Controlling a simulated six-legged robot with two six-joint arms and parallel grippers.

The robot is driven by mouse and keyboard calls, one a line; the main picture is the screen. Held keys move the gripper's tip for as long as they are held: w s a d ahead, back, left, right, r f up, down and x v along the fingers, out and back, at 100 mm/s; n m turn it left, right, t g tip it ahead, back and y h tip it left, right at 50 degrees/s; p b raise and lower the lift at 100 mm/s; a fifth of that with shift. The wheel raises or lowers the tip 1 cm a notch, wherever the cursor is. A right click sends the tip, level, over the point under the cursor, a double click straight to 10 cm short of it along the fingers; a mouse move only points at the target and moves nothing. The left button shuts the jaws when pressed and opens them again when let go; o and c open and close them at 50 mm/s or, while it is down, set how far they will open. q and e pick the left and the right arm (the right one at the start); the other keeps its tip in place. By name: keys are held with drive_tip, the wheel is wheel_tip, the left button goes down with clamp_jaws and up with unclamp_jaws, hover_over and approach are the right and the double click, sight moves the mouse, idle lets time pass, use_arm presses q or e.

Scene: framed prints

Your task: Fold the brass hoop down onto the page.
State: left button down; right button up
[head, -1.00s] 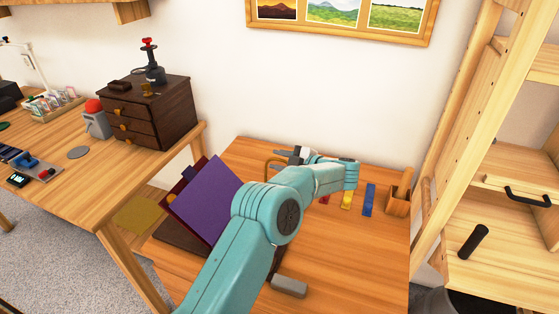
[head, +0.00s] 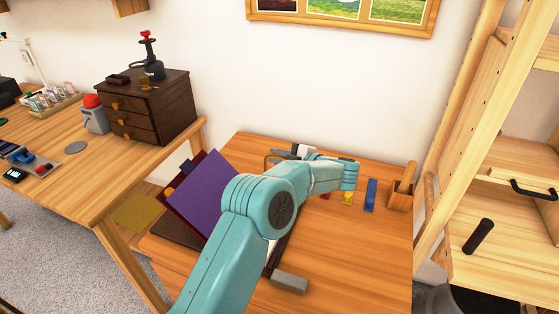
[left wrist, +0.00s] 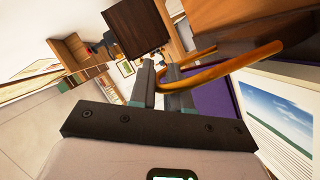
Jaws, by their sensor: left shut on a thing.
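The brass hoop (left wrist: 235,66) crosses the left wrist view as a bent golden bar. In the head view only a small part of the hoop (head: 268,159) shows, beside my left gripper (head: 283,155). The left gripper (left wrist: 162,84) is shut on the hoop, with its near end between the fingers. A page with a landscape picture (left wrist: 285,118) lies to the right of the hoop in the wrist view; my arm hides it in the head view. A purple panel (head: 213,190) stands tilted left of my arm. My right gripper is not in view.
A grey block (head: 289,282) lies at the table's front. Blue (head: 370,195) and yellow (head: 348,198) strips and a wooden holder (head: 400,193) are at the right. A dark drawer chest (head: 150,108) stands on the left desk. The table's right front is bare.

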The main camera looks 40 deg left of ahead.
use_arm(q)
drive_tip(key=shift+s+d+f+n+t+y+b, duration=0.1)
drive_tip(key=shift+s+d+n+t+y+b, duration=0.2)
drive_tip(key=shift+s+n+b, duration=0.95)
drive_tip(key=shift+s+d+n+t+y+b, duration=0.15)
drive_tip(key=shift+n+y+b, duration=0.2)
drive_tip(key=shift+b, duration=1.85)
drive_tip(key=shift+s+d+f+n+t+y+b, duration=0.1)
drive_tip(key=shift+s+n+t+y+b, duration=0.4)
drive_tip(key=shift+b, duration=1.25)
drive_tip(key=shift+s+r+n+g, duration=0.1)
drive_tip(key=shift+s+n+g, duration=0.15)
drive_tip(key=shift+g, duration=0.2)
drive_tip(key=c, duration=1.4)
unclamp_jaws()
drive_tip(key=shift+o, duration=0.8)
drive_tip(key=s+d+p, duration=0.1)
drive_tip(key=d, duration=1.5)
drive_tip(key=shift+d+r+p, duration=0.15)
drive_tip(key=shift+r+p, duration=0.1)
drive_tip(key=shift+p, duration=0.05)
